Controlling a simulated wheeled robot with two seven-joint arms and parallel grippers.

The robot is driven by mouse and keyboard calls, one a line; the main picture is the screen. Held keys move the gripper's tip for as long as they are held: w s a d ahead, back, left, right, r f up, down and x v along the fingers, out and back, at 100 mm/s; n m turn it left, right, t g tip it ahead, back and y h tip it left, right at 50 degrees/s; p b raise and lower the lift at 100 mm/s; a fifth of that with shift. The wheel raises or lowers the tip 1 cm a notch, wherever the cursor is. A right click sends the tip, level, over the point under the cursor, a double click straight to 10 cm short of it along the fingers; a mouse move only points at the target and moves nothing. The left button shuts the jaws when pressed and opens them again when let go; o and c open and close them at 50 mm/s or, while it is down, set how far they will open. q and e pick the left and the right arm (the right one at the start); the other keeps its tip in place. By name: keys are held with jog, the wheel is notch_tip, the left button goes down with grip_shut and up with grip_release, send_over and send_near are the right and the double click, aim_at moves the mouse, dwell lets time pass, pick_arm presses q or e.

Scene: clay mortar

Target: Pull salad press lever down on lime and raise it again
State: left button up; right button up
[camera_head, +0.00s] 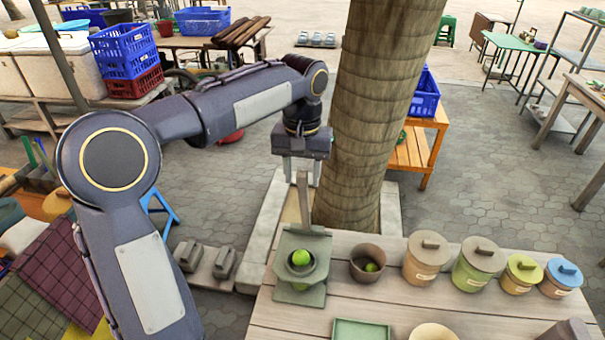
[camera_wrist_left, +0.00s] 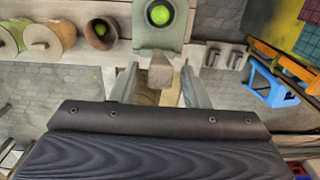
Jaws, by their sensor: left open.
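The salad press (camera_head: 301,268) is a grey-green stand on the wooden table, with a green lime (camera_head: 301,258) in its round cup. Its lever (camera_head: 303,200) stands upright at the back of the press. My left gripper (camera_head: 301,178) is above the press, pointing down, with its fingers apart on either side of the lever's top. In the left wrist view the lever's end (camera_wrist_left: 160,74) shows between the two open fingers (camera_wrist_left: 157,82), with gaps at both sides. The lime (camera_wrist_left: 160,13) and the press (camera_wrist_left: 161,38) show beyond it. My right gripper is not in view.
A brown bowl (camera_head: 372,262) holding a green fruit stands right of the press, then several lidded pots (camera_head: 426,257). A green tray (camera_head: 360,331) lies at the table's front. A thick tree trunk (camera_head: 375,110) rises close behind the table, right of my left gripper.

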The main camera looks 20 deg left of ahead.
pick_arm(q)
jog(key=shift+f, duration=0.35)
grip_shut()
